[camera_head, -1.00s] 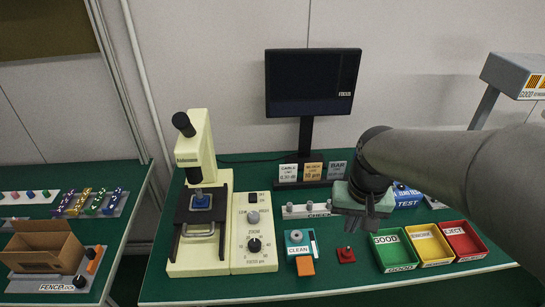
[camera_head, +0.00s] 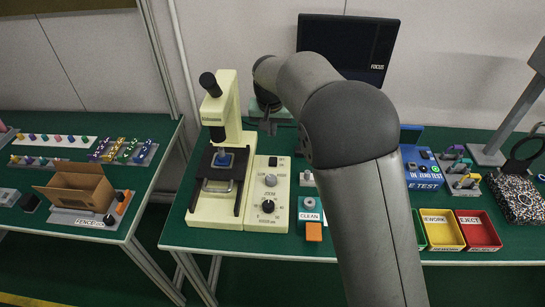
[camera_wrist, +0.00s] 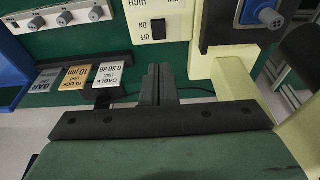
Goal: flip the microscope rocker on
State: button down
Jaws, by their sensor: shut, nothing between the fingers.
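The cream microscope (camera_head: 222,110) stands on the green bench, with a blue part (camera_head: 224,160) on its dark stage. Its control box (camera_head: 266,222) is to the right and carries knobs and, near its far end, the small black rocker (camera_head: 273,162). My gripper (camera_head: 268,128) is beyond the far end of the box. In the wrist view its shut, empty fingers (camera_wrist: 158,70) point toward the rocker, apart from it.
A monitor (camera_head: 368,42) stands behind my arm. Small label blocks (camera_wrist: 75,78) and a row of grey knobs (camera_wrist: 65,18) lie beside the gripper in the wrist view. The yellow tray (camera_head: 441,230) and red tray (camera_head: 478,230) are at right. My arm hides the bench middle.

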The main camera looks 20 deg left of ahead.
aim_at(272, 162)
jog(key=p+x, duration=0.1)
jog(key=x, duration=0.7)
jog(key=s+p+x, duration=0.1)
jog(key=x, duration=0.3)
jog(key=shift+d+f+p, duration=0.1)
jog(key=shift+f+p, duration=0.25)
jog(key=shift+f, duration=0.7)
